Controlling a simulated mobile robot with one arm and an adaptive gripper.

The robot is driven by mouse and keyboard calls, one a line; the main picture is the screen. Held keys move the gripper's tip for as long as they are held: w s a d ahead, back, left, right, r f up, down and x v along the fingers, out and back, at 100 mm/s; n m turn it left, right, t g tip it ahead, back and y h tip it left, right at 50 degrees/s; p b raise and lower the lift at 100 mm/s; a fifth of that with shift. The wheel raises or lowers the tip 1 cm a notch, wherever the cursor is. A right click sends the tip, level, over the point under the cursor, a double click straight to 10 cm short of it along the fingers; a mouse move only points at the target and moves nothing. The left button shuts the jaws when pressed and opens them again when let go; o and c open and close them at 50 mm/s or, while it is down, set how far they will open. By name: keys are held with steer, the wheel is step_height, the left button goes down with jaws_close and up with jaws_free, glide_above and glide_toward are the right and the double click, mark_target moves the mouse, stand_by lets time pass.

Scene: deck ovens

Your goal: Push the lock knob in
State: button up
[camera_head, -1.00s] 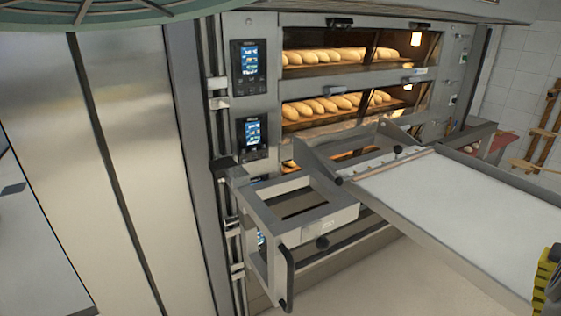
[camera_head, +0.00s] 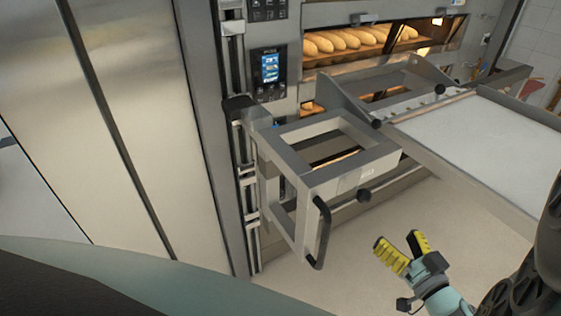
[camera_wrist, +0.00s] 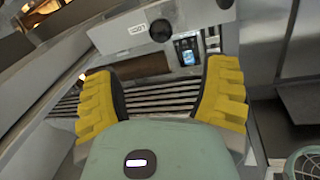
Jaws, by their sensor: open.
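The black round lock knob (camera_head: 363,195) sits on the front of a grey metal frame (camera_head: 285,145), beside a small pale label. In the wrist view the knob (camera_wrist: 162,30) is near the top, with the label (camera_wrist: 137,29) to its left. My gripper (camera_head: 399,242), with yellow ribbed fingers, is open and empty below and to the right of the knob in the head view. In the wrist view the knob shows beyond the gap between my fingers (camera_wrist: 160,75), and nothing touches it. How far the knob sticks out is too small to tell.
A black handle (camera_head: 320,233) hangs from the frame's front. A loader with a white belt (camera_head: 480,125) lies to the right, with other black knobs on its edge. The deck oven with loaves (camera_head: 345,40) stands behind. Open floor lies below the loader.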

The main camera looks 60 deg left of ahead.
mark_target(368, 200)
steer(key=p+x, duration=0.1)
steer(key=x, duration=1.1)
steer(key=shift+a, duration=0.2)
steer(key=shift+x, duration=0.75)
jaws_close()
steer(key=shift+s+b+x, duration=0.25)
steer(key=shift+b+x, duration=0.2)
steer(key=shift+x, duration=0.8)
steer(key=shift+f, duration=0.1)
